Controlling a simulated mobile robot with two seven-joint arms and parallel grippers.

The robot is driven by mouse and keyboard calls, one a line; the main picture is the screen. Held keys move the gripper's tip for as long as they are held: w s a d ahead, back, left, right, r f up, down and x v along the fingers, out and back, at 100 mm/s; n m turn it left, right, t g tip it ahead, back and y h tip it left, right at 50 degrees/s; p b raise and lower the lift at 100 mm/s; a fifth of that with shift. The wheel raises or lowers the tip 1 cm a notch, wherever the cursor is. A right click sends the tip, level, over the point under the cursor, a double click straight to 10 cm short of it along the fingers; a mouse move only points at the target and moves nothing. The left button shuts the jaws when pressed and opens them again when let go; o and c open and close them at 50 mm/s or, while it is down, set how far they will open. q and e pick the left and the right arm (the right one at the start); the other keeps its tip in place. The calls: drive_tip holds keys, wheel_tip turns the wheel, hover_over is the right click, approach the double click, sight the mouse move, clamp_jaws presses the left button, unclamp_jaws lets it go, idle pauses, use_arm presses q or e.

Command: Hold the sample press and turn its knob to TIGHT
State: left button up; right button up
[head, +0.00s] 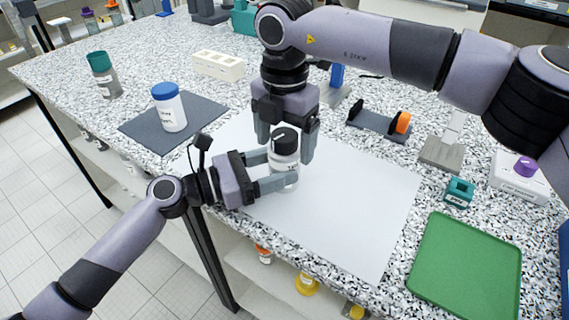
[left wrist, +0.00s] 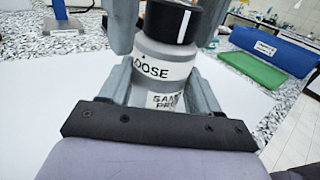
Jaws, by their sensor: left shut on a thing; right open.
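The sample press (head: 286,172) is a small grey-white cylinder with a black knob (head: 285,139), standing upright on the white sheet. My left gripper (head: 283,171) is shut around its body from the left. My right gripper (head: 285,148) points down from above, open, with one finger on each side of the knob; I cannot tell whether they touch it. In the left wrist view the press body (left wrist: 165,57) shows the word LOOSE and part of a SAMPLE PRESS label. The black knob (left wrist: 170,20) has a white line on its side. No TIGHT mark is visible.
A blue-lidded white jar (head: 170,112) stands on a dark mat (head: 140,128) at left. A green tray (head: 465,268) lies at front right. A stand with an orange wheel (head: 403,123) is right of my right gripper. The white sheet (head: 350,205) is otherwise clear.

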drive_tip(key=shift+r, duration=4)
use_arm(q)
drive_tip(key=o, duration=1.5)
drive_tip(key=shift+a, duration=0.1)
drive_tip(key=v, duration=1.2)
drive_tip(key=shift+s, duration=0.1)
